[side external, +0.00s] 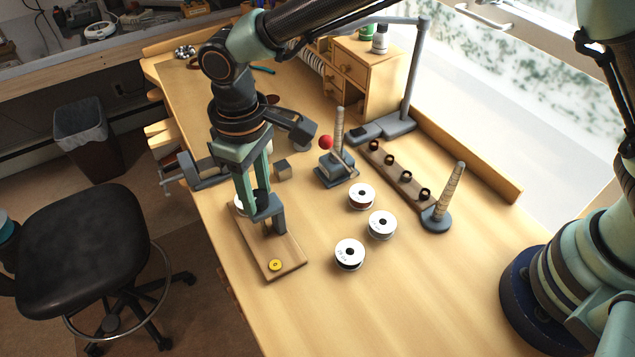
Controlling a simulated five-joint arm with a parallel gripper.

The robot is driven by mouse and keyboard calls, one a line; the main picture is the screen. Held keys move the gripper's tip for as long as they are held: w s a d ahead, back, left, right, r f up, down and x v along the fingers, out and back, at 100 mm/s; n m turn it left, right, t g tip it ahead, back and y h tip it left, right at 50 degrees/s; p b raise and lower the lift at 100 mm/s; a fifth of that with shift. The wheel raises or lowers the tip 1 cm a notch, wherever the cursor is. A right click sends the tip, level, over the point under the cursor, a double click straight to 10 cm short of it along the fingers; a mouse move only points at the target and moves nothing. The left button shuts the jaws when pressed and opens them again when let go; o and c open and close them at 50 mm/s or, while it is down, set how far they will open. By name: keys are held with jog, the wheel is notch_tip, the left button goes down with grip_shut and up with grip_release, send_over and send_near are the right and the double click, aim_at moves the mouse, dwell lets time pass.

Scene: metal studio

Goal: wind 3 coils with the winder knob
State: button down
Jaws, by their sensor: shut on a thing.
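A wooden board (285,254) lies near the bench's left edge, bearing a grey upright bracket (279,216) and a yellow round piece (275,265) at its front end. A white round part (240,204) at its back is partly hidden by my fingers. My gripper (258,202) points down over the board, its green fingers shut beside the bracket. What they hold is small and mostly hidden; it appears to be the winder knob. Three white-flanged spools (361,190) (382,219) (349,247) stand to the right, apart from the board.
A dark block with a post (339,125) and a red ball (326,142) on a rod stands behind the spools. A tapered mandrel (449,194) and a rack of several dark rings (398,182) are at right. A lamp arm (414,80) rises behind. The front bench is clear.

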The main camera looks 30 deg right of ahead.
jog(key=m, duration=0.4)
jog(key=shift+r+m, duration=0.1)
jog(key=shift+m, duration=0.2)
jog(key=m, duration=0.3)
jog(key=shift+m, duration=0.4)
jog(key=m, duration=0.4)
jog(key=shift+m, duration=1.7)
jog(key=shift+c, duration=2.3)
grip_release()
